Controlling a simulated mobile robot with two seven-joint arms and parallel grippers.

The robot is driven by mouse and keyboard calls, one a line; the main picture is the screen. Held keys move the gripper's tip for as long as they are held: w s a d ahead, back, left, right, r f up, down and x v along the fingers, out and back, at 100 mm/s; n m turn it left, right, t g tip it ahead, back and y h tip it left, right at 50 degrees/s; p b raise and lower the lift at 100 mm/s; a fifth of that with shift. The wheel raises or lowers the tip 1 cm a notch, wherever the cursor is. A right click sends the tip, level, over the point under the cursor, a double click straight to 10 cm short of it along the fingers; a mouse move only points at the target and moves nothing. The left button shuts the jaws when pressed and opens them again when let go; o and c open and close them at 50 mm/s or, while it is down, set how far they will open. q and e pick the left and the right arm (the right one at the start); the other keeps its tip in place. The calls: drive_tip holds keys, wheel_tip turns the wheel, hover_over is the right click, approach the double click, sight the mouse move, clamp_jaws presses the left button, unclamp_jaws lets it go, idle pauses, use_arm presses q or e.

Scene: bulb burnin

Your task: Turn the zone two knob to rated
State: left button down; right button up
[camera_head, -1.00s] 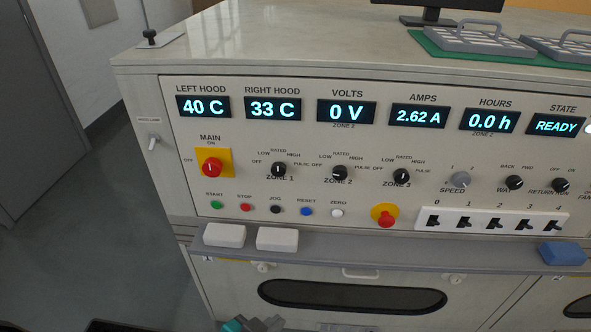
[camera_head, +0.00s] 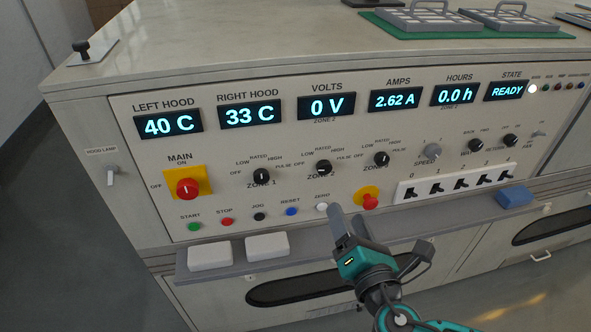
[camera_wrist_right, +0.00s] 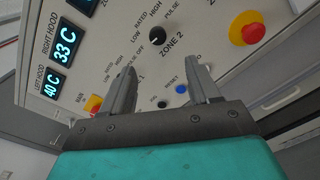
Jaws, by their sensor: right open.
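The zone two knob (camera_head: 323,167) is a round black knob on the grey panel, with OFF, LOW, RATED, HIGH and PULSE around it. Its exact pointer setting is too small to tell. It also shows in the right wrist view (camera_wrist_right: 157,36), beyond the fingertips. My right gripper (camera_head: 346,212) is open and empty, in front of and below the knob, and apart from it. Its two grey fingers stand spread in the right wrist view (camera_wrist_right: 161,70). My left gripper is not in view.
The zone one knob (camera_head: 261,176) and zone three knob (camera_head: 381,158) flank it. The red emergency button (camera_head: 369,201) is close to my right gripper. A grey ledge (camera_head: 318,246) runs below the panel. The volts display (camera_head: 326,107) reads 0 V.

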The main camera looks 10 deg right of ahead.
sight(326, 170)
drive_tip(key=w, duration=1.3)
drive_tip(key=shift+a+r+p, duration=0.1)
drive_tip(key=shift+a+p, duration=0.2)
drive_tip(key=shift+a, duration=0.05)
drive_tip(key=shift+c, duration=0.2)
drive_tip(key=c, duration=1)
